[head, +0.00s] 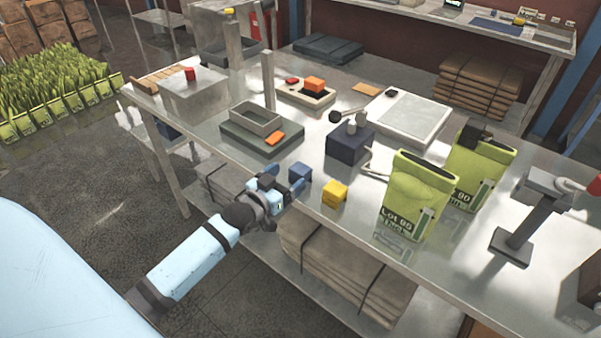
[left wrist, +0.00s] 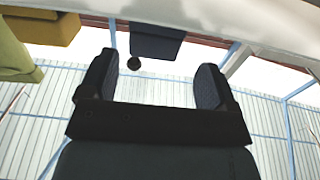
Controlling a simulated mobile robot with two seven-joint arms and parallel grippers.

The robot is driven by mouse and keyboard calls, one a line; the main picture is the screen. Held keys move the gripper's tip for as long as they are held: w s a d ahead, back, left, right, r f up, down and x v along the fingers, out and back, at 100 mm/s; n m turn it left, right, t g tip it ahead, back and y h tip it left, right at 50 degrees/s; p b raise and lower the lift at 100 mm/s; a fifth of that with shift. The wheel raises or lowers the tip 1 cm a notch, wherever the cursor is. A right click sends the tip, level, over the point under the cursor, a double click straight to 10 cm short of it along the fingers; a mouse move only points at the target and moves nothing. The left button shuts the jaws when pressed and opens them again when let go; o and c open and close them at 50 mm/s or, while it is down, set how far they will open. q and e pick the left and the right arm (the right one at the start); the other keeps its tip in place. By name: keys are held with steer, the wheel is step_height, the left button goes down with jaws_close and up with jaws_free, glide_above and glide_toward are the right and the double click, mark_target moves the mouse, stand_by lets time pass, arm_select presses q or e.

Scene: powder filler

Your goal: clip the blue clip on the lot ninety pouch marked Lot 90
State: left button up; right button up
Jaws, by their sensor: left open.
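In the left wrist view the block shows beyond the gap between the fingers (left wrist: 158,85). A green pouch (head: 420,185) with a label that seems to read Lot 90 stands upright to the right. It also shows at the left wrist view's edge (left wrist: 12,55).
A dark box with a lever (head: 348,143) and a grey stand (head: 520,225) are nearby.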

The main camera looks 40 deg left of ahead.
mark_target(295, 173)
arm_select(q)
steer(key=w, duration=0.2)
steer(key=w+d, duration=0.1)
steer(key=w, duration=0.2)
steer(key=shift+w+r+p, duration=0.1)
steer(key=shift+p, duration=0.2)
steer(key=shift+c, duration=0.2)
steer(key=c, duration=1)
